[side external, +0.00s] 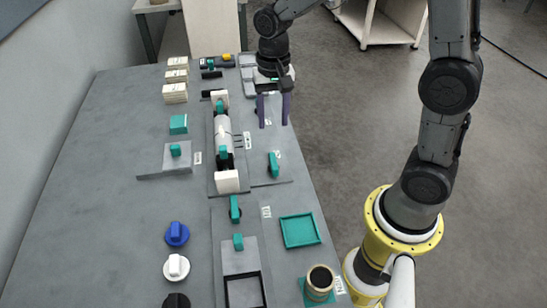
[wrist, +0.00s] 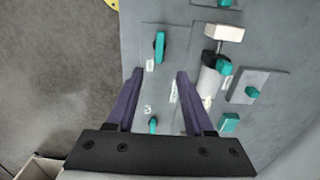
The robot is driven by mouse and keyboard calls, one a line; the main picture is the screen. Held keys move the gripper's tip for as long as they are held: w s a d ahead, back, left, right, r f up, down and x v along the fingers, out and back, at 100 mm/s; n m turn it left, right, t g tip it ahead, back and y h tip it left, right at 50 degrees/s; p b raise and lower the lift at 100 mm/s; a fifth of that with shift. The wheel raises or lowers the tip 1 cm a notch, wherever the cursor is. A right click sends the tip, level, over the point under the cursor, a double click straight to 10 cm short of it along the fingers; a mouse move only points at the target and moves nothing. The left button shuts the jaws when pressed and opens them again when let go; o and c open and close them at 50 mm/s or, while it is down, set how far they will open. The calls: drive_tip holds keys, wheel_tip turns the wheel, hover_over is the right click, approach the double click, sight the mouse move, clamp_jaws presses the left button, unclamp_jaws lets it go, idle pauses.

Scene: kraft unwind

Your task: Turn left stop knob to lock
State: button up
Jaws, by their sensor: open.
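Two teal knobs stand along the right side of the roll unit; labels are too small to read, so I cannot tell which is the left stop knob. The nearer teal knob (side external: 273,163) also shows in the wrist view (wrist: 160,47), beyond my fingertips. The other teal knob (wrist: 152,125) shows low between my fingers in the wrist view. My gripper (side external: 273,108) is open and empty, its purple fingers pointing down over the panel edge. It shows in the wrist view too (wrist: 160,74). The pale roll (side external: 223,135) lies between white end blocks, left of the gripper.
A teal tray (side external: 300,231) and a black-rimmed tray (side external: 230,292) lie at the front. Blue (side external: 177,233) and white (side external: 176,267) knobs stand front left. Cream blocks (side external: 175,93) and a teal block (side external: 178,124) sit farther back. The left table area is clear.

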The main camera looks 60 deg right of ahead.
sight(274, 160)
wheel_tip(274, 160, down, 14)
drive_tip(key=shift+r, duration=0.1)
idle(0.5)
clamp_jaws()
